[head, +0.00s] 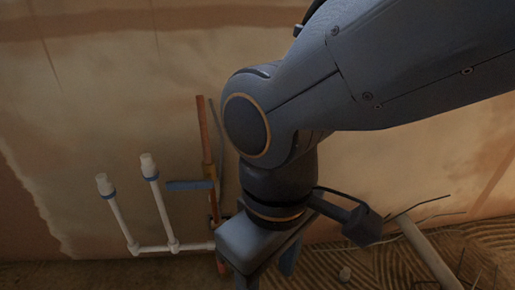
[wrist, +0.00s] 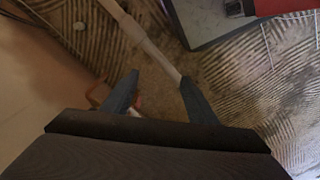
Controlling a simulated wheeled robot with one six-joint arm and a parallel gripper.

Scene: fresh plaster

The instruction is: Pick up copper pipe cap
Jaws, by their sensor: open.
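My gripper (wrist: 158,76) is open, with its two blue-grey fingers apart and nothing held between them. It points down toward the combed plaster floor, and its body shows low in the head view (head: 268,270). I cannot make out the copper pipe cap for certain. A small pale round piece (head: 345,273) lies on the floor right of my gripper in the head view. A small round piece (wrist: 80,26) also shows at upper left in the wrist view; its material is unclear. Orange-copper pieces (wrist: 97,93) show beside the left finger, partly hidden by it.
A copper pipe (head: 204,135) and white pipes with pale caps (head: 162,212) stand against the plaster wall. A pale bar (wrist: 143,38) crosses the floor beyond my fingers. A dark panel with a red item (wrist: 280,7) lies at upper right in the wrist view.

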